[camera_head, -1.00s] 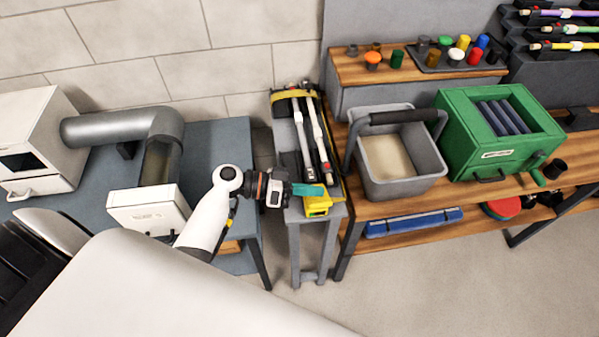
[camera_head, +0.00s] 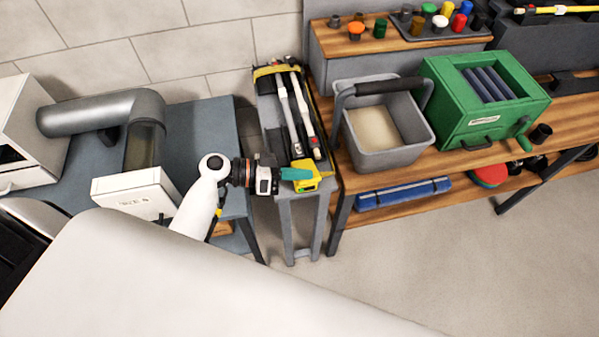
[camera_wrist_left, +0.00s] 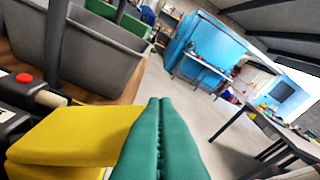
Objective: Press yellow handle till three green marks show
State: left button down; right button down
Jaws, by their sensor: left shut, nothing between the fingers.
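The yellow handle (camera_head: 312,184) is at the near end of a narrow grey stand (camera_head: 283,213) in the head view. It also shows as a wide yellow block at the left of the left wrist view (camera_wrist_left: 70,137). My left gripper (camera_head: 306,174) has teal fingers, shut and empty. They lie at the yellow handle, over its upper left part; in the left wrist view the fingertips (camera_wrist_left: 160,102) are right beside it. I cannot tell whether they touch. Two white brush rods (camera_head: 289,110) lie along the stand behind the handle. My right gripper is out of view.
A grey bucket (camera_head: 350,137) and a green box (camera_head: 450,130) stand on the wooden bench to the right. A blue table (camera_head: 195,135) with a metal duct (camera_head: 90,115) is at the left. The floor in front is clear.

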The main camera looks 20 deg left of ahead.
pick_arm(q)
notch_tip(320, 180, down, 5)
jog(key=s+d+m+t+y+b, duration=0.1)
jog(key=m+b, duration=0.3)
jog(key=b, duration=1)
jog(key=shift+s+d+f+m+t, duration=0.2)
jog(key=shift+s+d+m+t, duration=0.15)
jog(key=shift+s, duration=0.3)
